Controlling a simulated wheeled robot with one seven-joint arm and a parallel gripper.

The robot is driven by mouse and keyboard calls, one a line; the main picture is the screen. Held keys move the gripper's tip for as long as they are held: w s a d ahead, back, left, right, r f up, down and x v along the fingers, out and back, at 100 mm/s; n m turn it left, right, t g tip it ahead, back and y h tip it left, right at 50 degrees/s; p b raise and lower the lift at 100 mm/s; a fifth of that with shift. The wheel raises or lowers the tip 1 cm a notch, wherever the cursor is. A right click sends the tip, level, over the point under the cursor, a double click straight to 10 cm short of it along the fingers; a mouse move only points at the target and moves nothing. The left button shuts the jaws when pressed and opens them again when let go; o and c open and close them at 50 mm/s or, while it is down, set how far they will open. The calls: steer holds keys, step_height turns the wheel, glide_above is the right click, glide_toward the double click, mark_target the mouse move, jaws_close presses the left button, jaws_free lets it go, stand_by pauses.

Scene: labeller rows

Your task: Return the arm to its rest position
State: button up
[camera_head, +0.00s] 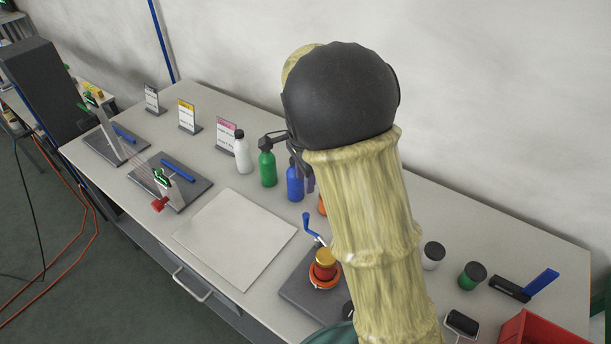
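My arm rises over the right-centre of the worktable, with pale yellow ribbed links and a large black joint. Part of my gripper (284,146) shows as dark pieces at the left of that joint, above the bottles. The joint hides the rest, so I cannot see whether its fingers are apart or hold anything. A green bottle (267,169) and a blue bottle (294,184) stand upright just below it. A white bottle (242,152) stands to their left.
A blank sheet (235,238) lies on the grey table (215,102). Sign cards (187,115) stand behind. Two clamp plates (172,197) are at left. A base with an orange part (324,270), small jars (432,256) and a red bin (540,329) are at front right. My arm hides part of the table.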

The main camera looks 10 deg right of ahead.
steer(key=s+d+n+t, duration=0.1)
steer(key=s+d+n, duration=0.3)
steer(key=s+n, duration=0.3)
steer(key=s+d+f+n+t, duration=0.1)
steer(key=s+d+n, duration=0.4)
steer(key=s+n, duration=0.2)
steer(key=shift+s+f+t, duration=0.2)
steer(key=shift+s+t, duration=0.1)
steer(key=shift+s, duration=0.95)
